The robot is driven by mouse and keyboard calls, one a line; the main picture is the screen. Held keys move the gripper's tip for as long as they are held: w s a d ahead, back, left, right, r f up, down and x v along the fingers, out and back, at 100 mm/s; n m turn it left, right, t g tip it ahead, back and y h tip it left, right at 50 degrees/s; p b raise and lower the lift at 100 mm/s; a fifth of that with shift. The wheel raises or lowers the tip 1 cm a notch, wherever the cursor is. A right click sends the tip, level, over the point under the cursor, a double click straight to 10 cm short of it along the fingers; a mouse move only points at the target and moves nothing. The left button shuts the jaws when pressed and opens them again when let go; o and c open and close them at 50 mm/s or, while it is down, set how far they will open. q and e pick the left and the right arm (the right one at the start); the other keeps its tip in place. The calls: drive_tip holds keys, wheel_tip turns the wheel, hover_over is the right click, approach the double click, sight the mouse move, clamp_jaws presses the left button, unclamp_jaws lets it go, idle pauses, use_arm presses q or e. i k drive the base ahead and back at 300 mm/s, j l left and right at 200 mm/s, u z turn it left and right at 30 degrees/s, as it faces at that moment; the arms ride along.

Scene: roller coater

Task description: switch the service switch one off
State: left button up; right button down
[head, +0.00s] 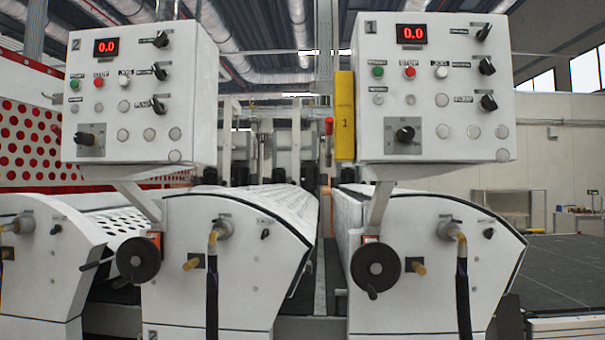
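The control box marked 1 (435,90) stands at right on a bent post, with a red display reading 0.0 (410,34). A black rotary switch on a grey square plate (405,135) sits at its lower left. Three black selector knobs run down its right side: top (483,32), middle (486,66) and lower (488,103). The small labels are too blurred to read, so I cannot tell which one is the service switch. Neither of my grippers is in view.
A similar control box marked 2 (140,95) stands at left. A yellow sign (344,115) is beside box 1. Below are white roller housings (430,250) with a black handwheel (376,267) and a hose (462,290). Dark open floor or surface (565,262) lies at right.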

sight(329, 122)
drive_tip(key=i+l+u, duration=0.1)
drive_tip(key=i+u, duration=0.2)
drive_tip(key=i+l+u, duration=0.3)
drive_tip(key=i, duration=0.2)
drive_tip(key=i+l+u, duration=0.3)
drive_tip(key=i+j, duration=0.05)
drive_tip(key=j, duration=0.05)
